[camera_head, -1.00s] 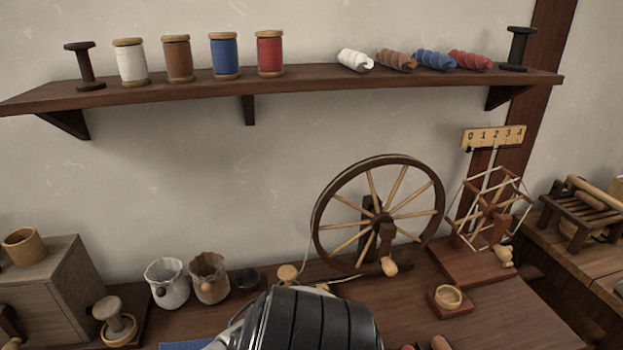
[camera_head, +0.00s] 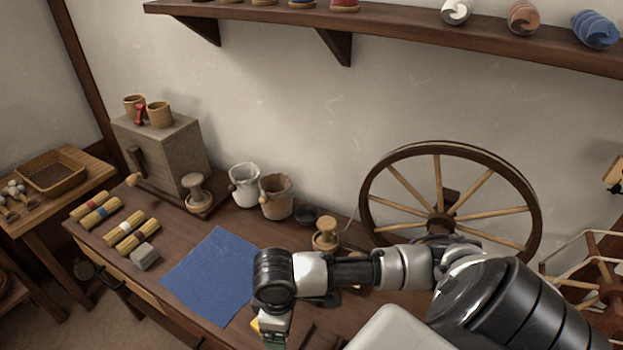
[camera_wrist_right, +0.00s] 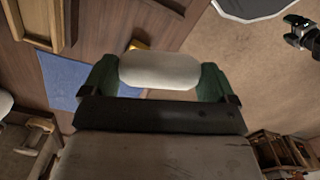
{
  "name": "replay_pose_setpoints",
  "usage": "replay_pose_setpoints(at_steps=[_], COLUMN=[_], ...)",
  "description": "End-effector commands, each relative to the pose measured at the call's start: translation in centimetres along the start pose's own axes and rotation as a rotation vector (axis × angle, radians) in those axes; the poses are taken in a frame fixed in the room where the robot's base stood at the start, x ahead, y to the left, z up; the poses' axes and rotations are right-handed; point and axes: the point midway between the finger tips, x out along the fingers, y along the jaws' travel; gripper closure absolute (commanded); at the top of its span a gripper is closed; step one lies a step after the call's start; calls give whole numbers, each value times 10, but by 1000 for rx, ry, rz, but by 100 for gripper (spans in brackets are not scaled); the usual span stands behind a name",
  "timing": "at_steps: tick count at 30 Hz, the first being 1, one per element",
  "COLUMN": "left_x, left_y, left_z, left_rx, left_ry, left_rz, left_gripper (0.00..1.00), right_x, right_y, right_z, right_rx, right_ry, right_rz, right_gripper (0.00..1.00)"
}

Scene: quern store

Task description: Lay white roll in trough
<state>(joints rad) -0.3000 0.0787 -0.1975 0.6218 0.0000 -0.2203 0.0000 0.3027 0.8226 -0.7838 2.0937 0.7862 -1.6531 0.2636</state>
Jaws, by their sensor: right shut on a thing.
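The white roll (camera_wrist_right: 160,70) lies crosswise between the green fingers of my right gripper (camera_wrist_right: 158,82) in the right wrist view; the gripper is shut on it, held above the table. In the head view my right arm comes in from the lower right, and its gripper (camera_head: 274,332) is at the bottom edge, by the blue cloth's lower right corner; the roll is hidden there. What seems to be my left gripper (camera_wrist_right: 298,34) is at the top right of the wrist view, over the floor, too small to judge. I cannot pick out the trough for certain.
A blue cloth (camera_head: 210,275) lies flat on the table (camera_head: 112,222). Bundles of yellow sticks (camera_head: 130,232) and a grey block (camera_head: 145,256) are left of it.

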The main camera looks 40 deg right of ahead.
Motion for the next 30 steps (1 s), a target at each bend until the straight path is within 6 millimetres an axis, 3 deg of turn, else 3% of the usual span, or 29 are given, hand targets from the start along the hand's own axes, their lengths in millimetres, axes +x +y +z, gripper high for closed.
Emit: replay_pose_setpoints(at_steps=[15,24,30], left_x=[14,17,20], left_y=[-2,-1,-1], left_z=[-1,0,2], left_rx=[2,5,5], left_ry=[4,2,-1], left_rz=[-3,-2,-1], left_gripper=[19,19,19], right_x=[-39,-46,-23], right_y=[48,61,98], right_z=[13,17,18], right_rx=[-986,-1207,-1209], right_ry=[2,3,1], right_rz=[3,2,-1], right_gripper=[38,38,38])
